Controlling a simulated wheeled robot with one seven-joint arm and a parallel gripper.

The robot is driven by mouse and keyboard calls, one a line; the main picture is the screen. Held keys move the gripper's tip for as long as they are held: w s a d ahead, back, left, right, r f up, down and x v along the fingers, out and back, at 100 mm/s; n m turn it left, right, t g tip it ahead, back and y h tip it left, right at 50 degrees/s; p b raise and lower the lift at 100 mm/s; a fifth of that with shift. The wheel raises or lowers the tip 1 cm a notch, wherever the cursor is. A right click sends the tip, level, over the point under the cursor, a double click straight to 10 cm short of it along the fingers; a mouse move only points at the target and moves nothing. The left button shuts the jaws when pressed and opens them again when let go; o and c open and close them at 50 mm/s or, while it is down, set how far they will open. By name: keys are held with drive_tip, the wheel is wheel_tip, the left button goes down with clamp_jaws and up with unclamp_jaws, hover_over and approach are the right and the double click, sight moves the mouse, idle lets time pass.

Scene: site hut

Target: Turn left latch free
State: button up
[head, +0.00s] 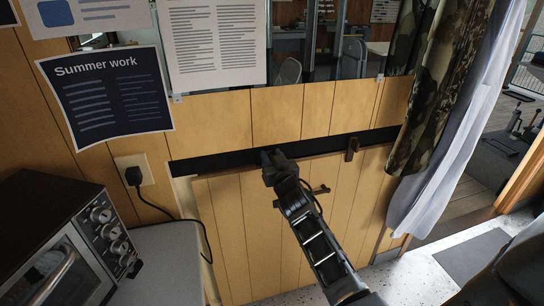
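A wooden plank panel (232,225) stands below a long black horizontal strip (215,162). A small dark brown latch (351,148) stands upright across the strip's lower edge, to the right. My gripper (271,158) is at the strip further left, over the panel's top edge. The left latch cannot be made out; my gripper covers that spot. The fingers are small and dark against the black strip, so I cannot tell whether they are apart or hold anything. A dark handle-like bar (319,190) shows partly behind my arm on the panel.
A black plug and cord (135,178) hang from the wall socket. Camouflage cloth (435,85) and a white curtain (445,165) hang at the right. Grey floor shows lower right.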

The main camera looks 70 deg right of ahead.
clamp_jaws()
